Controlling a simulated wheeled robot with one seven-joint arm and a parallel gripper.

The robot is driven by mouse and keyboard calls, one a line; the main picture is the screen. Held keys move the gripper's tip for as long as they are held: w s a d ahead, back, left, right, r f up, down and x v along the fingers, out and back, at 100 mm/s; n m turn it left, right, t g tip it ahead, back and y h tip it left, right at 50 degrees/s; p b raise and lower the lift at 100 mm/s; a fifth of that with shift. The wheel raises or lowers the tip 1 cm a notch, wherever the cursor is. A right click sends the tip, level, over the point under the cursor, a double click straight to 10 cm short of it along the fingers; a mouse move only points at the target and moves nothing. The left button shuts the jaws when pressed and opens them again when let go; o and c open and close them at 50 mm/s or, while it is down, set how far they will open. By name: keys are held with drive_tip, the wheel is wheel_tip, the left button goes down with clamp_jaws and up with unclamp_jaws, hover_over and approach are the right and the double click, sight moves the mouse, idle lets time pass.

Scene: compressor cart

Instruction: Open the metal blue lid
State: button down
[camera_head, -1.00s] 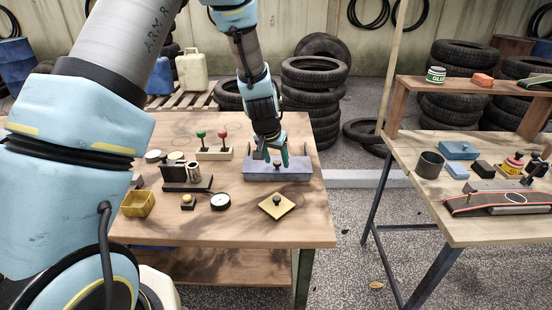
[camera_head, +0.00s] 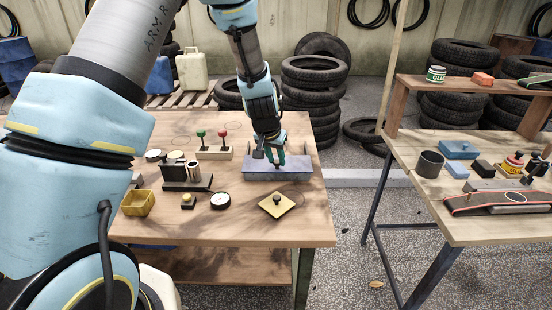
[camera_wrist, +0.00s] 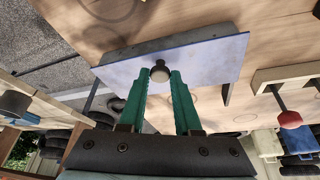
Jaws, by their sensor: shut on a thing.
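The metal blue lid (camera_head: 296,164) is a flat blue-grey plate at the back right of the left table, over a low grey box (camera_head: 262,176). In the wrist view the lid (camera_wrist: 205,60) fills the upper middle as a smooth, pale blue plate. A small round dark knob (camera_wrist: 160,67) stands at its middle. My gripper (camera_head: 275,162) points down at the lid. In the wrist view its green fingers (camera_wrist: 160,76) are shut on the knob, one on each side. How far the lid is clear of the box cannot be told.
A red and a green lever (camera_head: 212,150) stand just left of the box. A yellow plate with a knob (camera_head: 265,210), a round gauge (camera_head: 220,201) and a yellow bin (camera_head: 138,203) lie nearer the front. The right table (camera_head: 450,228) holds more items.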

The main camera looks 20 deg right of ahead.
drive_tip(key=shift+w, duration=0.1)
idle(0.7)
drive_tip(key=w+d, duration=0.1)
drive_tip(key=w, duration=0.1)
drive_tip(key=w+d, duration=0.1)
drive_tip(key=w, duration=0.2)
drive_tip(key=w+d, duration=0.2)
drive_tip(key=w, duration=0.1)
drive_tip(key=shift+b, duration=0.35)
drive_tip(key=c, duration=0.6)
unclamp_jaws()
drive_tip(key=shift+a, duration=0.1)
drive_tip(key=b+v, duration=0.2)
drive_tip(key=v, duration=0.8)
drive_tip(key=shift+r+b, duration=0.35)
drive_tip(key=shift+a, duration=0.2)
